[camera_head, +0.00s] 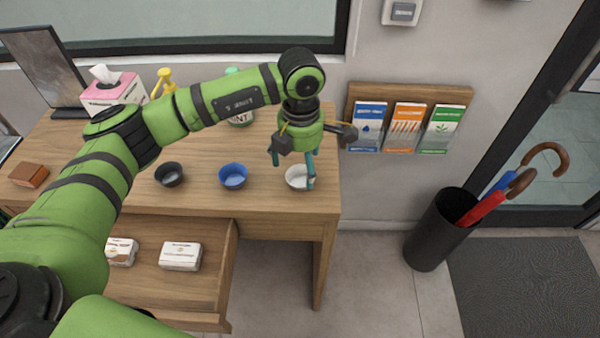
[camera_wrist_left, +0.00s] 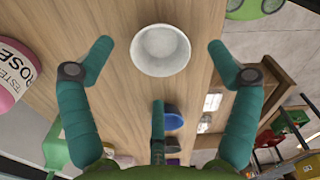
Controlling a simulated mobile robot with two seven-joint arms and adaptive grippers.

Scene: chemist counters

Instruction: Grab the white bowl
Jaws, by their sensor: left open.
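The white bowl (camera_head: 297,178) stands upright near the right end of the wooden counter (camera_head: 210,205) and looks empty. My left gripper (camera_head: 293,176) is open above it, with one finger partly in front of the bowl in the head view. In the left wrist view the white bowl (camera_wrist_left: 160,52) shows whole beyond the fingertips, between the two outer green fingers of the left gripper (camera_wrist_left: 157,50). I see no finger closed on it. My right gripper is not in view.
A blue bowl (camera_head: 233,176) and a dark bowl (camera_head: 169,174) stand left of the white bowl. Below them, an open drawer (camera_head: 200,285) holds white boxes (camera_head: 180,256). A brochure rack (camera_head: 405,92) hangs right of the counter, above an umbrella bin (camera_head: 435,235).

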